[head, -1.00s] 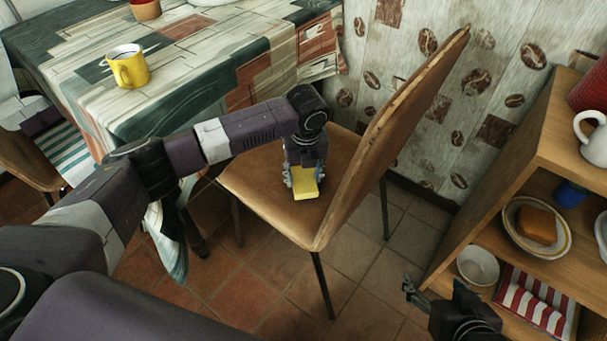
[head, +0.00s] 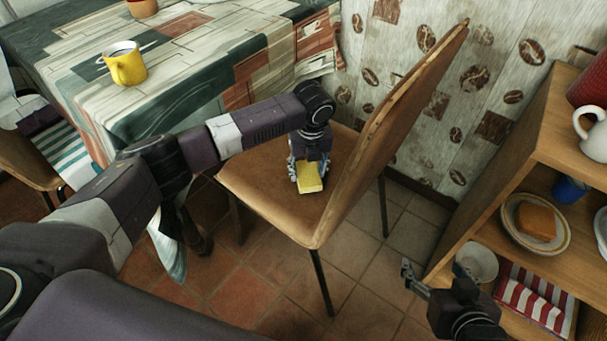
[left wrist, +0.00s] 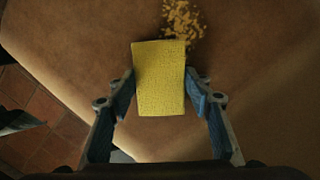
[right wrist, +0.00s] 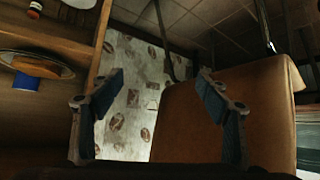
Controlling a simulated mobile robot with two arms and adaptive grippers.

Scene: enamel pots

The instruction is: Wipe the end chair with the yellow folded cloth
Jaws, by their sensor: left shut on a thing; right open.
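The end chair (head: 265,190) has a brown seat and a tall brown back (head: 395,115), and stands beside the table. My left gripper (head: 308,178) is over the seat, shut on the yellow folded cloth (head: 311,178). In the left wrist view the cloth (left wrist: 158,80) is between the two fingers, low over the seat; I cannot tell if it touches. A patch of yellowish crumbs (left wrist: 184,20) lies on the seat just beyond the cloth's far end. My right gripper (head: 432,275) is open and empty, between the chair and the shelf. The right wrist view shows the chair (right wrist: 225,115) beyond its fingers.
A table with a patterned cloth (head: 180,95) holds a yellow mug (head: 125,65) at the left. A wooden shelf (head: 565,140) at the right holds a plate (head: 535,222), a bowl (head: 477,262) and a red-striped cloth (head: 535,300).

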